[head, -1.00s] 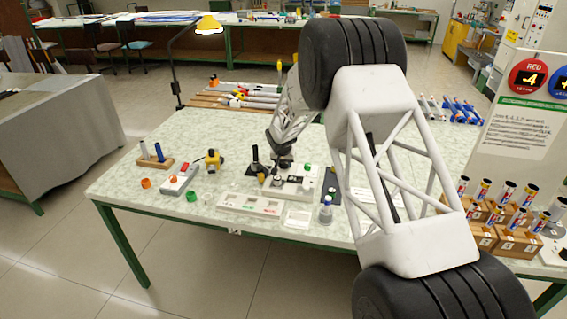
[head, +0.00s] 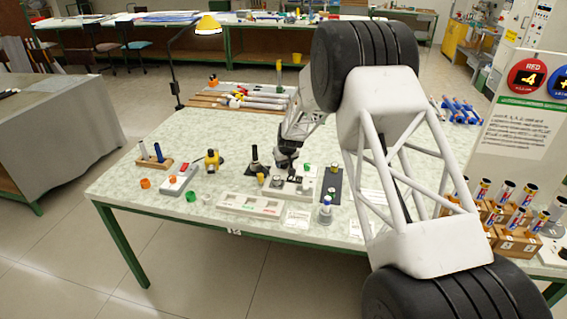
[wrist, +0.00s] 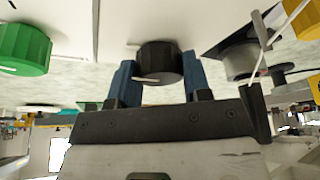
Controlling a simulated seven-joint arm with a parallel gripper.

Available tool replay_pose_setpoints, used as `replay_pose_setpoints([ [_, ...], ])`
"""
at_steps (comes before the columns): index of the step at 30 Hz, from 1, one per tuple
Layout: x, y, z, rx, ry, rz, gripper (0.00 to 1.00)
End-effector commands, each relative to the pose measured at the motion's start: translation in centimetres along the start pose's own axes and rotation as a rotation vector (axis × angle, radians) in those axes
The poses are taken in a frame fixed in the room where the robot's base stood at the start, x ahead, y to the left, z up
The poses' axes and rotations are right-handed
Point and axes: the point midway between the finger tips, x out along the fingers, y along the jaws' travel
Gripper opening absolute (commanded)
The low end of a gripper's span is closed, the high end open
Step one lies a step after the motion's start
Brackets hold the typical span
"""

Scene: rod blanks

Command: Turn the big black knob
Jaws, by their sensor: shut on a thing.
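The big black knob (wrist: 159,62) is in the upper middle of the wrist view, on a pale flat panel (wrist: 130,22). My gripper (wrist: 159,70) has one blue finger on each side of the knob and is shut on it. In the head view my gripper (head: 285,160) is over the white device (head: 292,187) on the table. The knob cannot be made out there, as my dark gripper body covers that spot.
A green knob (wrist: 24,48) lies left in the wrist view, and a grey spool-like part (wrist: 243,60) is close on the right. In the head view a black upright post (head: 255,163) stands just left of my gripper. A white tray (head: 249,204) lies in front.

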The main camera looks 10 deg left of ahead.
Motion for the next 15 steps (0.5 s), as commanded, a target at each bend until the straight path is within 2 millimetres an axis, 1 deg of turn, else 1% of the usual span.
replay_pose_setpoints([
  [15, 0.0, 0.21, -0.04, -0.275, 0.0, -0.114, 0.21],
])
